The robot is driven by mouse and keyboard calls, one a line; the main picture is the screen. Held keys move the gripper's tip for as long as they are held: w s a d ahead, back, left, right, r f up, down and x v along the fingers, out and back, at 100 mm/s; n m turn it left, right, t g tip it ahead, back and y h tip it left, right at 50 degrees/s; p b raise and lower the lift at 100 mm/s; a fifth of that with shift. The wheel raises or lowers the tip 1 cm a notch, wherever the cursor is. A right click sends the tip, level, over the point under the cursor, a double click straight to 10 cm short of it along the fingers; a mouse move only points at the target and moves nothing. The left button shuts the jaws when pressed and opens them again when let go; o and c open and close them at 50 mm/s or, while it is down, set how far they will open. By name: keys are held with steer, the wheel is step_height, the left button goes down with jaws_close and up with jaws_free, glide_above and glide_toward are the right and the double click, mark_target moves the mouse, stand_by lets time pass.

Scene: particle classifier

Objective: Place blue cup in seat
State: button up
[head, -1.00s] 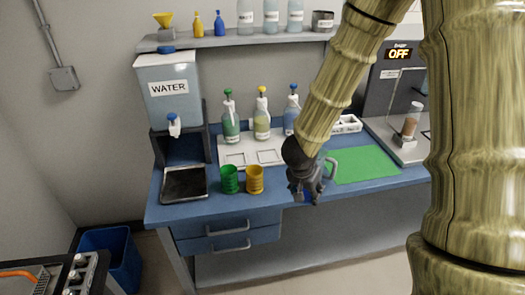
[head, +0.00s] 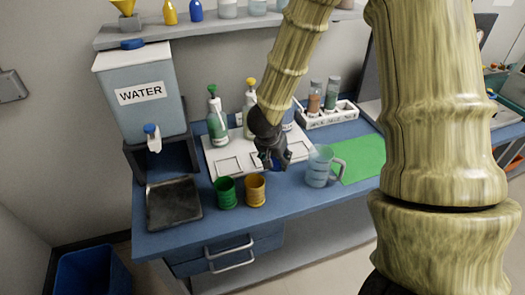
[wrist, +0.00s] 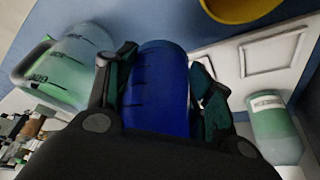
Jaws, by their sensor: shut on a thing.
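My gripper (head: 274,165) is shut on the blue cup (wrist: 155,90), whose body fills the space between the fingers in the wrist view. In the head view only a small blue part of the cup (head: 277,168) shows below the fingers. The gripper is at the front right of the white tray with square seats (head: 214,156), behind and right of the yellow cup (head: 254,190). One seat outline (wrist: 276,53) shows empty in the wrist view, right of the cup. I cannot tell how high the cup is above the tray.
The green cup (head: 226,193) stands left of the yellow cup. A clear measuring jug (head: 320,168) stands close on the gripper's right, beside a green mat (head: 362,158). Pump bottles (head: 217,122) stand at the tray's back. A water dispenser (head: 140,95) is at the left.

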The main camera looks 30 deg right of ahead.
steer(key=w+f, duration=0.1)
steer(key=w, duration=0.2)
steer(key=w+d+f+p, duration=0.1)
steer(key=w+f, duration=0.1)
steer(key=w, duration=0.1)
steer(key=w+d+f, duration=0.1)
steer(key=w+f, duration=0.1)
steer(key=w, duration=0.1)
steer(key=shift+w+d+p, duration=0.15)
steer(key=shift+w+p, duration=0.05)
steer(key=shift+p, duration=0.15)
steer(key=shift+w+d+f, duration=0.25)
steer(key=shift+w+f, duration=0.7)
steer(key=shift+w, duration=0.05)
steer(key=shift+f, duration=0.1)
steer(key=o, duration=1.2)
steer(key=shift+o, duration=0.2)
steer(key=v, duration=1.2)
